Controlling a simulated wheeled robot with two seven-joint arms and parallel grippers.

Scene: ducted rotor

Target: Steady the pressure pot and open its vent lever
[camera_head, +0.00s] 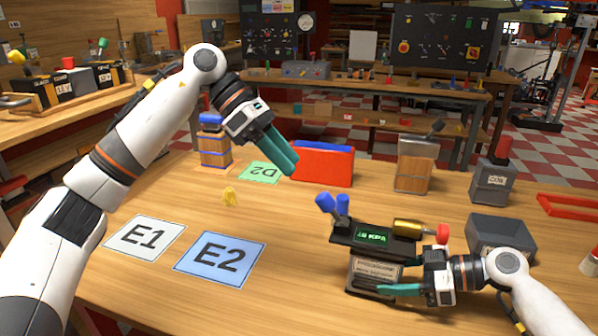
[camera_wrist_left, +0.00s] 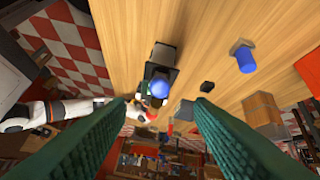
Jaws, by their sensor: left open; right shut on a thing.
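The pressure pot (camera_head: 374,235) is a dark device with a lit green display, standing on the table right of centre. I cannot tell which is the vent lever. My right gripper (camera_head: 385,289) is shut on the pot's lower front. My left gripper (camera_head: 290,163) is open and empty, in the air left of and above the pot. In the left wrist view a blue tip (camera_wrist_left: 160,88) shows between the fingers, farther off.
White card E1 (camera_head: 144,237) and blue card E2 (camera_head: 196,265) lie at front left; green card D2 (camera_head: 262,173) lies behind. A red box (camera_head: 322,165), a wooden container (camera_head: 415,165) and grey boxes (camera_head: 490,185) stand behind the pot. Table left of the pot is mostly clear.

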